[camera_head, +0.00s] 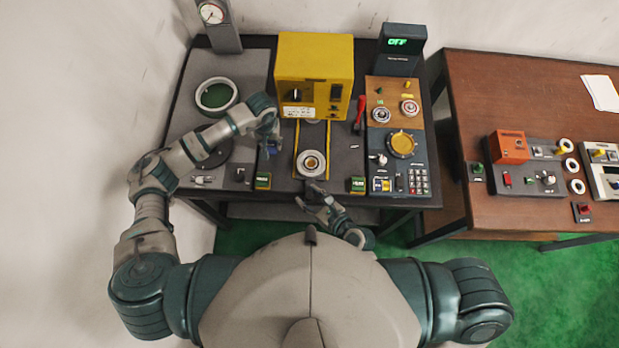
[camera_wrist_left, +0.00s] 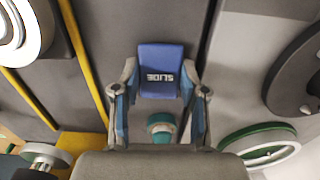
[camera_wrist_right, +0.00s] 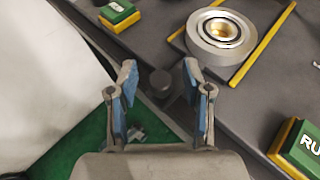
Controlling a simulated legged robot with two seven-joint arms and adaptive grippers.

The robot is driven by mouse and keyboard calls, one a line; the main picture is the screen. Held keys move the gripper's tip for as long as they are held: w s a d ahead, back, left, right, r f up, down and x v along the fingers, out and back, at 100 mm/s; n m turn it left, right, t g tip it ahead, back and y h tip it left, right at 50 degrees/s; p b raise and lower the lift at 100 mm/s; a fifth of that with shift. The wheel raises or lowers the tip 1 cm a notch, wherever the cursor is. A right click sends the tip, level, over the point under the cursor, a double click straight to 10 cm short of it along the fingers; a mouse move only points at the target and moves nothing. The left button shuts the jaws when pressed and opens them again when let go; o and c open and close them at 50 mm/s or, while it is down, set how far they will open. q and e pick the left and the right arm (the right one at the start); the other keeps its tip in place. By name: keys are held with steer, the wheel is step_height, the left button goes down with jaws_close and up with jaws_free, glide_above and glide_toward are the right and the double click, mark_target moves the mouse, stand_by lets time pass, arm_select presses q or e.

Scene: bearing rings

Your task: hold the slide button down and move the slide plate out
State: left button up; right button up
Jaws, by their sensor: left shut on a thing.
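The blue slide button (camera_wrist_left: 161,68), marked SLIDE, shows in the left wrist view between the fingertips of my left gripper (camera_wrist_left: 159,88). My left gripper (camera_head: 272,146) is shut on it, left of the yellow rails in the head view. A metal bearing ring (camera_head: 311,163) with a brass-coloured centre sits between the yellow rails; it also shows in the right wrist view (camera_wrist_right: 221,33). The slide plate's edges are hard to make out.
A yellow machine (camera_head: 314,75) stands behind the ring over the rails. Green push buttons (camera_head: 263,180) (camera_head: 357,185) flank the front. A control panel (camera_head: 397,150) lies to the right, and a green-lined ring (camera_head: 216,96) to the left.

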steer(key=v, duration=1.2)
arm_select(q)
steer(key=o, duration=1.2)
step_height(320, 180, up, 12)
steer(key=shift+a, duration=0.1)
